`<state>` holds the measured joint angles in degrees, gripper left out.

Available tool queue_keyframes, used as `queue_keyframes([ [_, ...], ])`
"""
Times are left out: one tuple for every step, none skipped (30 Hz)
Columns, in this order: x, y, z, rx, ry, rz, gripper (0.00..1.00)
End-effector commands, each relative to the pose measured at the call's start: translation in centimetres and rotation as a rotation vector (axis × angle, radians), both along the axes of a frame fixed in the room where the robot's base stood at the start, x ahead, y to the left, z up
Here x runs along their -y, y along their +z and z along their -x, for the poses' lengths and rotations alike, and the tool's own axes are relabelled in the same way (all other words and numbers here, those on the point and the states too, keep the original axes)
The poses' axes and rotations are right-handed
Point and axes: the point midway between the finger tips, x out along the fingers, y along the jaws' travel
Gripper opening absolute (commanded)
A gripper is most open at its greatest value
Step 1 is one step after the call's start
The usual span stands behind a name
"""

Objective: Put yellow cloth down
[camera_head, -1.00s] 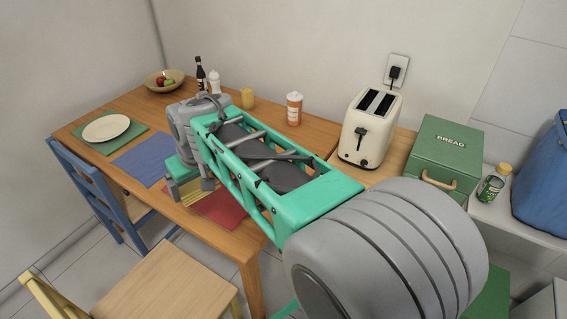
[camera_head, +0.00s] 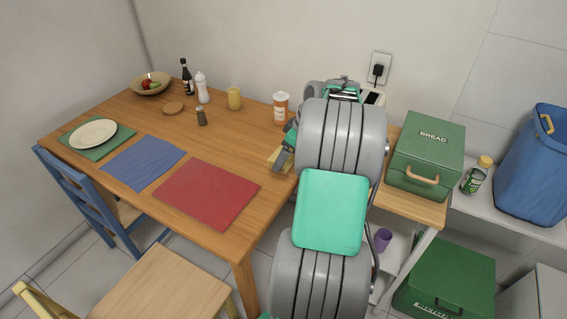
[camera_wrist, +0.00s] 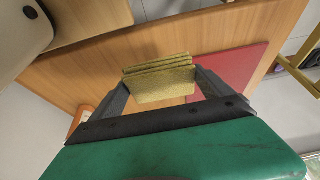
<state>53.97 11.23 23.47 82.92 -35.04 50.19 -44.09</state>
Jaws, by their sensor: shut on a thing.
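The yellow cloth (camera_wrist: 160,80) is a folded, layered pad between the two fingers of my gripper (camera_wrist: 160,90) in the wrist view. My gripper is shut on it. In the head view my gripper (camera_head: 281,160) is near the right end of the wooden table (camera_head: 235,150), with part of the yellow cloth (camera_head: 273,156) showing at its tip. My arm hides much of the gripper there. I cannot tell whether the cloth touches the table.
A red placemat (camera_head: 207,194) lies left of the gripper, with a blue placemat (camera_head: 143,163) beyond. An orange-labelled bottle (camera_head: 281,108) stands behind the gripper. A green bread box (camera_head: 427,150) stands to the right. My arm mostly hides the toaster. Bare table lies between the red placemat and bottle.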

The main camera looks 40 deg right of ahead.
Motion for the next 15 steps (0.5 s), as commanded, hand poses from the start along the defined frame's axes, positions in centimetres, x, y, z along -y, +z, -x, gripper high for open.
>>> queue_keyframes([
  [0.5,-0.9,-1.1,-0.003,0.003,-0.005,0.58],
  [0.8,-1.8,-1.5,-0.004,0.003,-0.005,0.58],
  [1.2,-2.7,-2.1,-0.004,0.001,-0.005,0.58],
  [1.5,-3.3,-2.6,-0.003,0.000,-0.004,0.58],
  [1.8,-3.9,-3.0,-0.002,0.001,-0.004,0.58],
  [2.1,-4.5,-3.5,-0.002,0.001,-0.002,0.58],
  [2.2,-4.9,-3.7,-0.002,0.001,-0.002,0.58],
  [2.4,-5.1,-4.0,-0.001,0.001,-0.002,0.58],
  [2.6,-5.4,-4.2,0.000,0.000,-0.001,0.58],
  [2.7,-5.6,-4.3,0.000,0.000,0.000,0.58],
  [2.8,-5.9,-4.5,0.000,0.000,-0.001,0.58],
  [2.9,-6.4,-4.8,-0.001,-0.001,-0.001,0.58],
  [2.9,-6.8,-4.7,-0.002,-0.001,-0.002,0.58],
  [2.8,-7.4,-4.7,-0.003,-0.002,-0.003,0.58],
  [2.8,-8.1,-4.7,-0.002,-0.001,-0.003,0.58],
])
